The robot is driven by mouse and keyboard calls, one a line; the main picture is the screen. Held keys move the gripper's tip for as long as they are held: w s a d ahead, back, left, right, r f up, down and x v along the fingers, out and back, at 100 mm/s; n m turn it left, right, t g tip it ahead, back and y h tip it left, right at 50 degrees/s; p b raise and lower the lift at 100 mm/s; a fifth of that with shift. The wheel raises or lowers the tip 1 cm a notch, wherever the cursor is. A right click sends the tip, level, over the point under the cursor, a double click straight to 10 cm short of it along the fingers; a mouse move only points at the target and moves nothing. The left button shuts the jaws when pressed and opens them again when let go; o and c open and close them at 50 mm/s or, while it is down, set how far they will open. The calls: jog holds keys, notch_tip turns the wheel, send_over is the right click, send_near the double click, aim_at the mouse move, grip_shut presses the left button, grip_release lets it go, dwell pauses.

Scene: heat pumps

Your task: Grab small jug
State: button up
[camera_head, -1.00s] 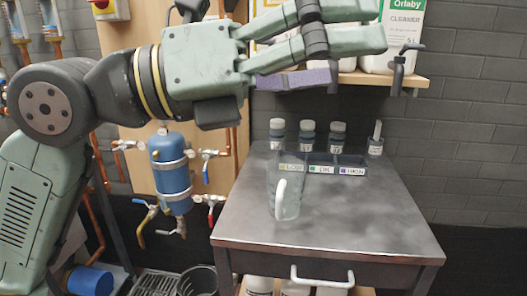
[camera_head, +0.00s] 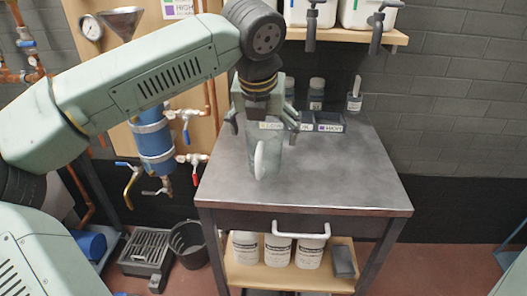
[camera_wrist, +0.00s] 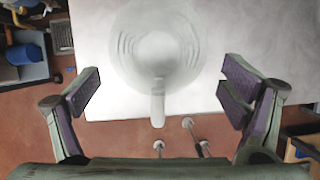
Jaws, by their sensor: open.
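The small jug (camera_head: 270,158) is clear with a white handle and stands upright on the grey metal table (camera_head: 340,185). In the wrist view the jug (camera_wrist: 158,48) is seen from above, its handle pointing down the picture toward my gripper's base. My gripper (camera_head: 264,122) hangs over the jug with its fingers pointing down and spread to either side. In the wrist view my gripper (camera_wrist: 160,88) is open, the purple finger pads wide apart with nothing between them but the handle's line. I cannot tell how far the fingertips are above the rim.
A bottle (camera_head: 354,96) with a pale stick is further right. A shelf with jerrycans (camera_head: 368,14) hangs above. The table's right side is clear.

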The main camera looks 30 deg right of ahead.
jog(key=shift+w+d+p+x, duration=0.2)
jog(key=shift+p+x, duration=0.3)
jog(key=shift+x, duration=0.95)
jog(key=shift+w+d+p+x, duration=0.15)
jog(key=shift+p+x, duration=0.35)
jog(key=shift+x, duration=0.95)
jog(key=shift+r, duration=0.2)
jog(key=shift+a, duration=0.1)
jog(key=shift+c, duration=0.6)
jog(key=c, duration=1.2)
